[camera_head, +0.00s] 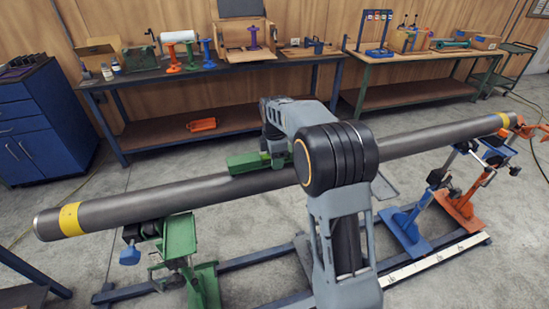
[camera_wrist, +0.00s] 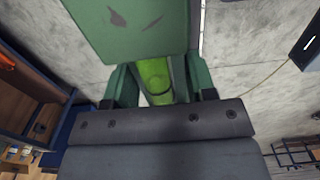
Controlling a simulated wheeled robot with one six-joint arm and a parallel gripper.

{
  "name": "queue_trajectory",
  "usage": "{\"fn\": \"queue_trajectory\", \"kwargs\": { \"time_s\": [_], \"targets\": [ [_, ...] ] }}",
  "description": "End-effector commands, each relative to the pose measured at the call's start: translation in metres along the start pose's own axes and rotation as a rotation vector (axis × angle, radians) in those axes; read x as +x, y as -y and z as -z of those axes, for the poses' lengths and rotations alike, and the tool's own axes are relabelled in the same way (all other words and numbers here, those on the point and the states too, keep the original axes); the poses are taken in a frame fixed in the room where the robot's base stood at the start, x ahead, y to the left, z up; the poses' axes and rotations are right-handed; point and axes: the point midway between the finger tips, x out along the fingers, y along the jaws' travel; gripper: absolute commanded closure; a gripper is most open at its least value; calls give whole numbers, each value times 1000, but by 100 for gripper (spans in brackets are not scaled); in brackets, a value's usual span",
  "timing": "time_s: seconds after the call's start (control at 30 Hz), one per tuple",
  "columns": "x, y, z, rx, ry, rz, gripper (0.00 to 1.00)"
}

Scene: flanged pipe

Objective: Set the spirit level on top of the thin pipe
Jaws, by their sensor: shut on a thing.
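The spirit level (camera_head: 243,163) is a green bar just above or on the top of the long grey pipe (camera_head: 150,198), near its middle. I cannot tell whether they touch. My gripper (camera_head: 279,152) is shut on the level's right part, partly hidden by my arm. In the wrist view, a scuffed green block of the level (camera_wrist: 130,30) and its bright green vial (camera_wrist: 157,82) show between the two green fingers of my gripper (camera_wrist: 157,88). The pipe has yellow bands near both ends; part of it is hidden behind my arm.
A green stand (camera_head: 180,240) bears the pipe's left end; blue (camera_head: 408,228) and orange (camera_head: 462,208) stands are at the right. A floor rail frame (camera_head: 250,277) runs below. Two workbenches (camera_head: 215,76) (camera_head: 425,54) with tools and a blue cabinet (camera_head: 45,125) stand behind.

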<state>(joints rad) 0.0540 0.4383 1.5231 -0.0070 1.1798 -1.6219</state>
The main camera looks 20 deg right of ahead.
Motion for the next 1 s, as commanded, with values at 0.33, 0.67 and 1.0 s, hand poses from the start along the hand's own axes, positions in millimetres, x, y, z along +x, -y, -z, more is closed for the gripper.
{"fn": "queue_trajectory", "kwargs": {
  "time_s": [0.33,0.67,1.0],
  "targets": [
    [4,0,0,0,0,-1,88],
    [7,0,0,0,0,-2,88],
    [6,0,0,0,0,-2,88]
  ]
}}
